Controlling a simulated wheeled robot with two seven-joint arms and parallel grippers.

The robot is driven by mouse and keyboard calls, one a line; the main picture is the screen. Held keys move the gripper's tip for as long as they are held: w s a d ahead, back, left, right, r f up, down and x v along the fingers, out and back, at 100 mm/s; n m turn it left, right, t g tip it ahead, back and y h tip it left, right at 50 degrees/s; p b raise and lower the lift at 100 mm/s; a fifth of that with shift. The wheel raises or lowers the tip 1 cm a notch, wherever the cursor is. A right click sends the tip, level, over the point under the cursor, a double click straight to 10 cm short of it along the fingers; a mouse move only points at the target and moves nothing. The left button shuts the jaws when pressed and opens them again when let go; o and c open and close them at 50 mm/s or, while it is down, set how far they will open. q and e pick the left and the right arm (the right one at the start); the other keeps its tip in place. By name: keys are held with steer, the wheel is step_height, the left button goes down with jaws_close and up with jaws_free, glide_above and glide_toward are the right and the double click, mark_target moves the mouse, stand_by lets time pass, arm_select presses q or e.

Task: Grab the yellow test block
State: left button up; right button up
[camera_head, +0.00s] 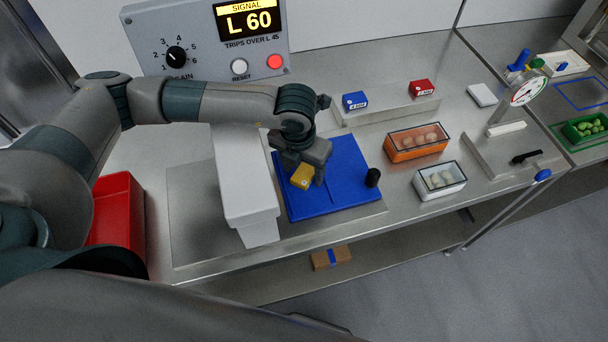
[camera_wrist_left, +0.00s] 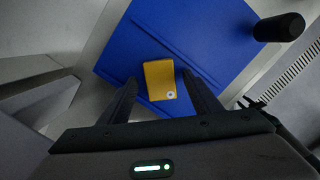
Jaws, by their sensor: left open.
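The yellow test block (camera_head: 302,176) is on or just above the blue mat (camera_head: 345,160) on the steel counter. It also shows in the left wrist view (camera_wrist_left: 160,80), with a small pale round mark at one corner. My left gripper (camera_head: 306,176) is over the block, reaching in from the left. In the left wrist view its two fingers (camera_wrist_left: 163,95) are open, and the block lies between and just beyond their tips. A gap shows beside each finger. In the head view the gripper hides part of the block. My right gripper is not in view.
A pale grey housing (camera_head: 240,180) stands close left of the mat. A black cylinder (camera_head: 373,177) stands at the mat's right edge. An orange tray (camera_head: 416,142) and a white tray (camera_head: 439,180) sit further right. A red bin (camera_head: 120,215) is at left.

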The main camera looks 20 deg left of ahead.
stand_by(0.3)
arm_select(q)
steer(key=c, duration=1.2)
steer(key=shift+w+r, duration=0.1)
steer(key=shift+r, duration=0.05)
steer(key=shift+c, duration=0.2)
